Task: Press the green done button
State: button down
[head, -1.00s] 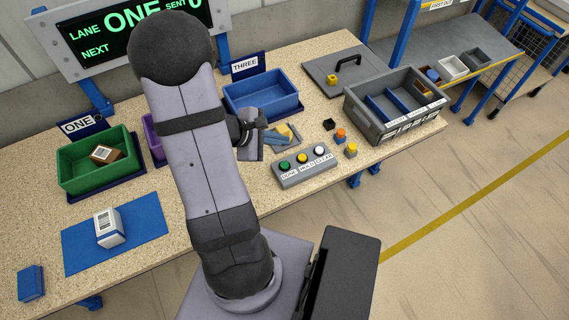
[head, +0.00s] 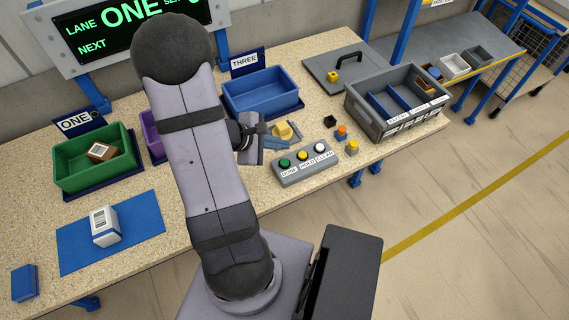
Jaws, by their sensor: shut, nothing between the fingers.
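The green done button (head: 284,163) is the leftmost of three round buttons on a grey control box (head: 306,171). A yellow hold button (head: 303,155) is in the middle and a white clear button (head: 319,147) is at the right. The label DONE shows in front of the green button. My gripper (head: 262,143) is to the left of the box and a little behind it, apart from the button. It is shut and empty, seen small and partly from the side.
Yellow and blue-grey pieces (head: 284,132) lie behind the box. Small orange-topped (head: 341,132) and yellow (head: 352,147) items stand to its right. A blue bin (head: 260,93) stands behind, and a grey divided crate (head: 397,104) at the right. A white box (head: 105,227) stands on a blue mat (head: 150,222).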

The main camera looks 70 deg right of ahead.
aim_at(281, 164)
notch_tip(281, 164, down, 4)
jog(key=shift+r+b, duration=0.1)
jog(key=shift+b, duration=1.1)
jog(key=shift+f+b, duration=0.85)
jog(key=shift+b, duration=0.1)
jog(key=shift+f+b, duration=0.85)
jog(key=shift+b, duration=0.35)
dwell(1.0)
jog(key=shift+r, duration=0.15)
jog(key=shift+r+p, duration=0.6)
jog(key=shift+r, duration=0.15)
jog(key=shift+r, duration=0.15)
jog(key=shift+r+p, duration=1.85)
jog(key=shift+r, duration=0.5)
